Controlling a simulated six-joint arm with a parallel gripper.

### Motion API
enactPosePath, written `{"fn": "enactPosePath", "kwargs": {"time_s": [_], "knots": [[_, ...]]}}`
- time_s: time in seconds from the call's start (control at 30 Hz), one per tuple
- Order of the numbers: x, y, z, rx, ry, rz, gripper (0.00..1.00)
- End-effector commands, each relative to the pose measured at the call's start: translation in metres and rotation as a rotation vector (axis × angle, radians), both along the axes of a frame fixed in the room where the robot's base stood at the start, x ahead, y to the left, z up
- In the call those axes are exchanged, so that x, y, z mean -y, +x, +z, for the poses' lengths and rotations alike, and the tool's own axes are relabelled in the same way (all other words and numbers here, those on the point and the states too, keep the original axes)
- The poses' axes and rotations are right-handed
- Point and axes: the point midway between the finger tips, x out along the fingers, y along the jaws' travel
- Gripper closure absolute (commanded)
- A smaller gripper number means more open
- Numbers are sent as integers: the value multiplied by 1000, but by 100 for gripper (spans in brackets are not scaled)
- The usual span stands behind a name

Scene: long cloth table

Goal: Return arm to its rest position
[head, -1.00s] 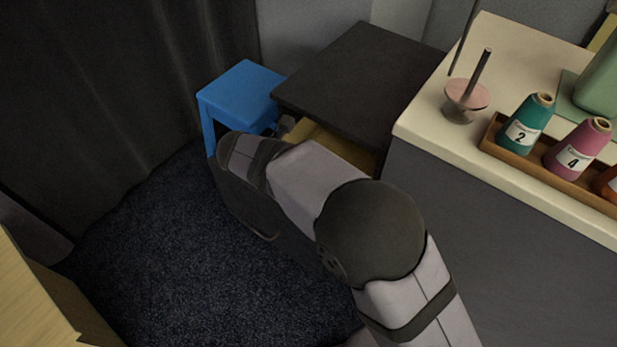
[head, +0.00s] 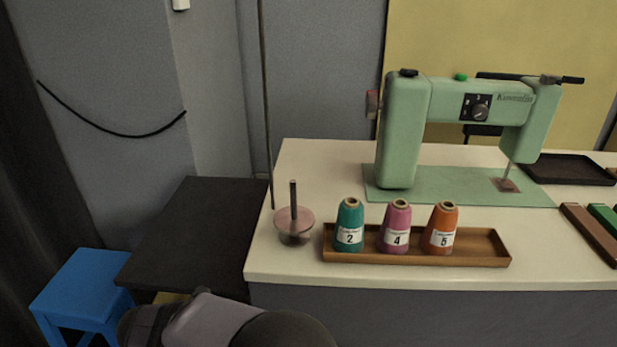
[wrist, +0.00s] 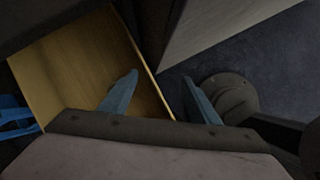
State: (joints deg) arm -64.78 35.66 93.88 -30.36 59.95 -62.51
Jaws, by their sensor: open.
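My gripper (wrist: 160,92) shows in the wrist view, with its two blue-grey fingers apart and nothing between them. It is over the right edge of a wooden drawer (wrist: 85,62), whose bare bottom shows. In the head view my arm enters at the bottom left, in front of the dark cabinet (head: 200,225). The fingers are hidden there. Only a sliver of the drawer (head: 172,297) shows beside my arm.
A blue stool (head: 85,290) stands left of the cabinet. The cloth table (head: 300,180) holds a spool stand (head: 294,222), a wooden tray (head: 480,248) with cones numbered 2, 4 and 5, and a green sewing machine (head: 402,130). Dark floor (wrist: 235,65) lies right of the drawer.

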Motion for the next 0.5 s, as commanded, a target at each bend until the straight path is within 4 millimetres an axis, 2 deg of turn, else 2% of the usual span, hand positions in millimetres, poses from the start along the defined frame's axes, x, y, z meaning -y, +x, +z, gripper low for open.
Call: {"fn": "enactPosePath", "kwargs": {"time_s": [0.03,0.1,0.3,0.4,0.5], "knots": [[33,4,10,-26,3,-130,44],[75,0,14,-65,7,-320,44],[180,-33,28,-144,24,-889,44],[214,-42,26,-136,78,-1148,44],[240,-43,20,-98,159,-1376,44]]}}
